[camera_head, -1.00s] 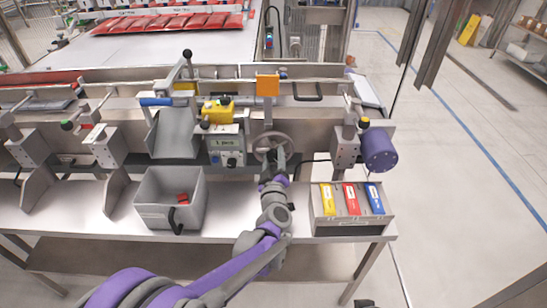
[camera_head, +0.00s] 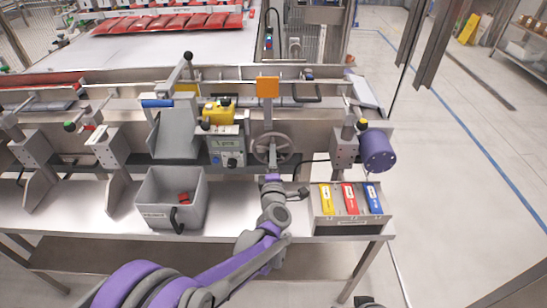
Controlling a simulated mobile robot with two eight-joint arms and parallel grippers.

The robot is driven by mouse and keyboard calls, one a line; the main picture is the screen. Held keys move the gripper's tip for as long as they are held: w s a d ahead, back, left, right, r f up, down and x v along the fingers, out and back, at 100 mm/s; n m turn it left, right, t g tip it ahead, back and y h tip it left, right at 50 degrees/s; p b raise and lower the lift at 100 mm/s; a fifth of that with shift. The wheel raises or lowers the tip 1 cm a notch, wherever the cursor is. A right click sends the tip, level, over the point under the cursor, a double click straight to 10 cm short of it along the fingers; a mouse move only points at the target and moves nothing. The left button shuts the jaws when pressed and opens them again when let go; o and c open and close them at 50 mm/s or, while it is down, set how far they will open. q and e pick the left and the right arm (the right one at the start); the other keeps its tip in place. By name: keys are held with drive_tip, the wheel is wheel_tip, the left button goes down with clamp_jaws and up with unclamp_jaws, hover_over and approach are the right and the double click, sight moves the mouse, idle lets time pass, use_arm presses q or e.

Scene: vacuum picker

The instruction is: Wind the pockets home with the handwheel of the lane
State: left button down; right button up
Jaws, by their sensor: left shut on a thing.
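The handwheel (camera_head: 284,139) is a grey spoked wheel on the front of the machine, below an orange block. My left gripper (camera_head: 272,164) is at the bottom of its rim, shut on the handwheel; the fingertips are small and partly hidden by my wrist. The upper rim and spokes show clear of it. Left of the wheel is a grey control box (camera_head: 226,153) with a small display, too small to read. The pockets cannot be made out with certainty.
A grey bin (camera_head: 155,190) holding a small red piece stands left of my arm. A tray (camera_head: 347,226) with yellow, red and blue packets stands to the right. A purple cylinder (camera_head: 379,151) sticks out at the right end of the machine.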

use_arm(q)
drive_tip(key=n, duration=0.4)
drive_tip(key=shift+n+p, duration=0.3)
drive_tip(key=n, duration=0.4)
drive_tip(key=shift+n+p, duration=0.3)
drive_tip(key=shift+p, duration=0.05)
drive_tip(key=n, duration=0.4)
drive_tip(key=shift+p, duration=0.35)
drive_tip(key=shift+n, duration=1.9)
drive_tip(key=shift+p, duration=0.3)
drive_tip(key=shift+c, duration=1.3)
unclamp_jaws()
drive_tip(key=s, duration=1.1)
